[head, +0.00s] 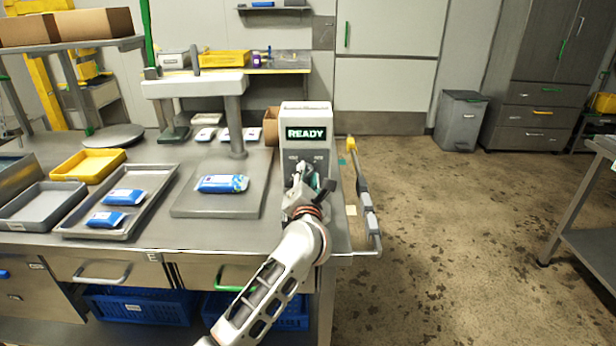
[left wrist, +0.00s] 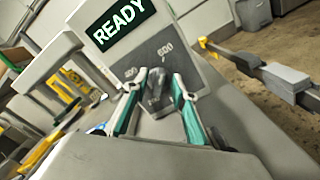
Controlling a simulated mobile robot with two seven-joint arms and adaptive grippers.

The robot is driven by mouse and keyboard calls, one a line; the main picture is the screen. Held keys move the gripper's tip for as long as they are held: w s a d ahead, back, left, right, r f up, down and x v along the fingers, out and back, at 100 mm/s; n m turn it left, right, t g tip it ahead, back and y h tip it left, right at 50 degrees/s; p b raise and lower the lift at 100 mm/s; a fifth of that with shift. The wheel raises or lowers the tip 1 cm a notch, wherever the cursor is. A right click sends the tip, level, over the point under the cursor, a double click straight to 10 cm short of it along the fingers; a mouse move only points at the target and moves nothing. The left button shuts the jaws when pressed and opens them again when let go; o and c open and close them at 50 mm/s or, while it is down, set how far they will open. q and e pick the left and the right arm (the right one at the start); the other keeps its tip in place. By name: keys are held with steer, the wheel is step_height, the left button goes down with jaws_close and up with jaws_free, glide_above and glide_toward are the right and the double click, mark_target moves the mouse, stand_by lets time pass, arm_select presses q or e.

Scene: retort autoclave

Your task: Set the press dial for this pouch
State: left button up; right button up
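The press control box (head: 305,115) stands at the right end of the bench, its screen showing READY. Its dark grey dial (left wrist: 157,88) is on a dark panel with small printed numbers, too blurred to read surely. My left gripper (head: 308,180) is in front of this panel and partly hides it in the head view. In the left wrist view its teal-padded fingers (left wrist: 157,92) are open, one on each side of the dial, with small gaps showing. A blue and white pouch (head: 221,184) lies flat on the press plate (head: 190,206). My right gripper is not in view.
A metal tray (head: 75,228) with two blue pouches lies left of the press plate. A yellow tray (head: 88,165) and a grey tray (head: 38,206) are farther left. A rail with grey blocks (head: 364,195) runs along the bench's right edge.

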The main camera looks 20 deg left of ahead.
arm_select(q)
jaws_close()
